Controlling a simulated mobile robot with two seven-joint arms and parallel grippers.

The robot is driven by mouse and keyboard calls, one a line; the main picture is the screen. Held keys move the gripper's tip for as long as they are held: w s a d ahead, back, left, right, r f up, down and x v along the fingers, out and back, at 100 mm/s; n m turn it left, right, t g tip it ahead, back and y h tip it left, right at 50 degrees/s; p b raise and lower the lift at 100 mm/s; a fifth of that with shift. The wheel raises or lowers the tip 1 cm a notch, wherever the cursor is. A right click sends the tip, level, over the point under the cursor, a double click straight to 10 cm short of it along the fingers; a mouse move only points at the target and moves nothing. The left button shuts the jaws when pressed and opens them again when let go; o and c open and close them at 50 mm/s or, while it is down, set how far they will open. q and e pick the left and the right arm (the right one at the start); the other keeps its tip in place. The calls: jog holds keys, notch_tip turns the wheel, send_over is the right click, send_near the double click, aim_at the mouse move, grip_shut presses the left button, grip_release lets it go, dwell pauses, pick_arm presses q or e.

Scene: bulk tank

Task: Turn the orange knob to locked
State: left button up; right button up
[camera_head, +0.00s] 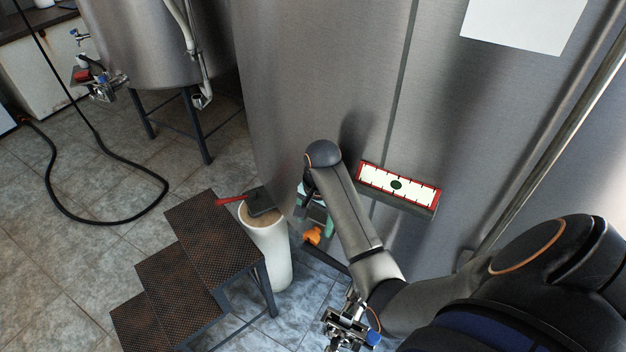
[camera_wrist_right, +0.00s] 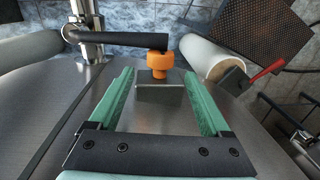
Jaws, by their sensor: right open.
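In the head view my right gripper (camera_head: 318,222) is mostly hidden by my arm, close to the knob. No locked marking can be read. My left gripper is not seen.
A white cylinder (camera_head: 268,250) with a red-handled tool (camera_head: 255,203) on top stands left of the knob, beside dark steps (camera_head: 210,235). The tank wall (camera_head: 320,80) is close behind. A steel valve (camera_head: 350,322) is at the bottom. A black hose (camera_head: 100,215) lies on the floor.

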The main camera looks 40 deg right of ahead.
aim_at(314, 232)
jog(key=f, duration=0.5)
jog(key=shift+w+a+f, duration=0.1)
jog(key=shift+w+f, duration=0.1)
jog(key=shift+f, duration=0.1)
jog(key=shift+c, duration=0.3)
grip_shut()
jog(key=shift+s+t, duration=0.1)
jog(key=shift+t, duration=0.3)
jog(key=shift+y, duration=0.3)
jog(key=shift+o, duration=0.3)
grip_release()
jog(key=shift+r, duration=0.15)
